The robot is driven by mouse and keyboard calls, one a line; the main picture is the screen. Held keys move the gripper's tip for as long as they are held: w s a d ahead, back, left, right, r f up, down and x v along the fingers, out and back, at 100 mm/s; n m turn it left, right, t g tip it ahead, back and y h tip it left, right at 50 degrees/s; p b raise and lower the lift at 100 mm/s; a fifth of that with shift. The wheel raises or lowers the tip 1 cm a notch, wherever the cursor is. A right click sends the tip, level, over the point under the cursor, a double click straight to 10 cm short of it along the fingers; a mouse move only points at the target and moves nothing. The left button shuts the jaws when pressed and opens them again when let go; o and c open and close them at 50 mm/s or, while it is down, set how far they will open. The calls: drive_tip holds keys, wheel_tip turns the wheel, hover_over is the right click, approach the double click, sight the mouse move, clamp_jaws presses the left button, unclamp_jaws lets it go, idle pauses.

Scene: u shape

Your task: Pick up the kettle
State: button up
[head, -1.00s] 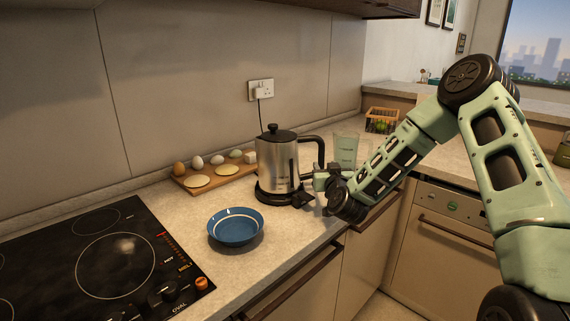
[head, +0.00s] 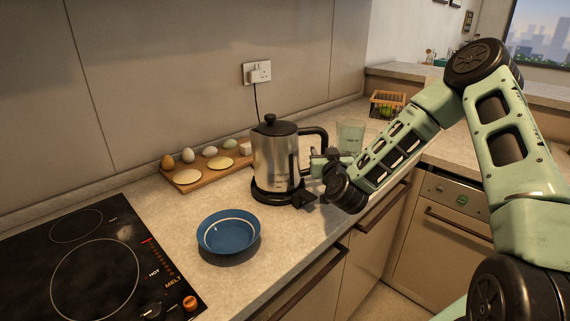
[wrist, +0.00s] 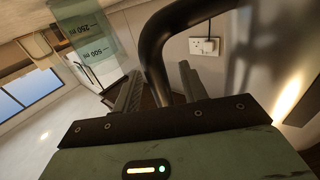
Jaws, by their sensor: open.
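The kettle (head: 272,160) is silver with a black lid and a black handle (head: 321,138) on its right side. It stands upright on its black base (head: 277,192) on the counter. My gripper (head: 315,168) is at the kettle's right side, level with the lower part of the handle. In the wrist view, my gripper (wrist: 160,88) is open, and the black handle (wrist: 153,60) comes down between its two fingers. I cannot tell whether either finger touches it. The kettle's body is a blurred metal surface at the right of the wrist view.
A blue bowl (head: 228,236) stands front left of the kettle. A clear measuring cup (head: 350,137) stands just behind my gripper. A cooktop (head: 90,265) is at left. A wall socket (head: 257,72) has a cord.

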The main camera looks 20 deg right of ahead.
clamp_jaws()
drive_tip(key=shift+r, duration=0.1)
idle(1.2)
